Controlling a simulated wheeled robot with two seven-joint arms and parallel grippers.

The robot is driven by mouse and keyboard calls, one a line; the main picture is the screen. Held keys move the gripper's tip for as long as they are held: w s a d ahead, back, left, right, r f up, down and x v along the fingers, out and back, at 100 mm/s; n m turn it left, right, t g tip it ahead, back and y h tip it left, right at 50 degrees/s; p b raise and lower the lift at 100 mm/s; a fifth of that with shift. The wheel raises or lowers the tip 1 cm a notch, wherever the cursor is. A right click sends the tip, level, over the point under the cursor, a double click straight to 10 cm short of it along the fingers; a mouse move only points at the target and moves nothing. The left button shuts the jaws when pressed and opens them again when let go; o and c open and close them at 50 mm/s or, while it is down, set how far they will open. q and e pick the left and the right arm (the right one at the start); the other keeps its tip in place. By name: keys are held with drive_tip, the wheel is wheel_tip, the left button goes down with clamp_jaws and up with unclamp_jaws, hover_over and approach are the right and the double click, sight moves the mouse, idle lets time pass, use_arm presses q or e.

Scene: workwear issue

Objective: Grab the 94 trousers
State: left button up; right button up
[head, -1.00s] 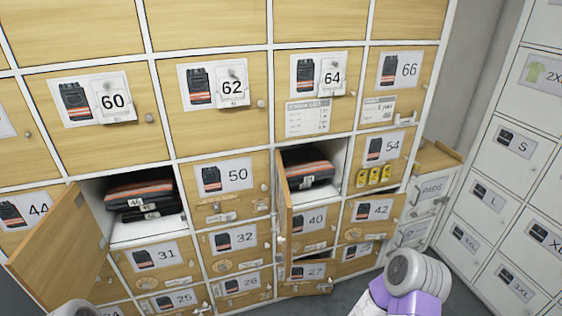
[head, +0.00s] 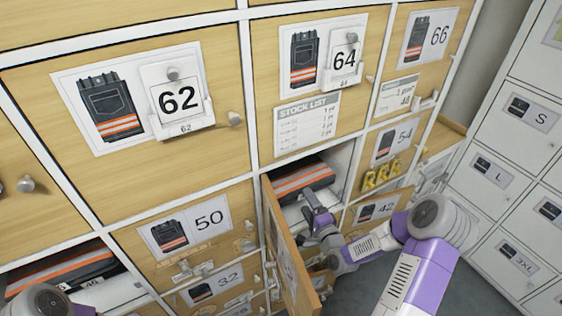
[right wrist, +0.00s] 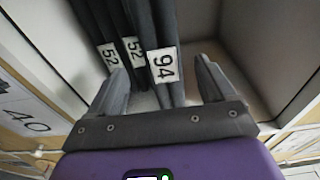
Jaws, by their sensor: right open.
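The 94 trousers (right wrist: 172,92) are dark and folded, with a white 94 tag facing me in the right wrist view. They are at the right of a stack there, against two dark pairs tagged 52 (right wrist: 109,57). The stack (head: 303,178), with orange stripes, lies in the open compartment under door 64 in the head view. My right gripper (right wrist: 164,88) is open at the compartment's mouth; the 94 tag lies between its fingers, nearer the left one. The gripper also shows in the head view (head: 314,208). I cannot tell if the fingers touch anything. My left gripper is out of view.
The compartment's open door (head: 287,250) stands close left of my right gripper. Door 42 (head: 376,209) is beside my right forearm. Another open compartment with trousers (head: 65,268) is at lower left. White lockers (head: 510,165) stand at right.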

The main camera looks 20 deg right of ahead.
drive_tip(key=w, duration=0.2)
drive_tip(key=w+b, duration=0.1)
drive_tip(key=w, duration=0.3)
drive_tip(key=shift+w+d+r, duration=0.25)
drive_tip(key=shift+d, duration=0.05)
clamp_jaws()
drive_tip(key=shift+r, duration=0.15)
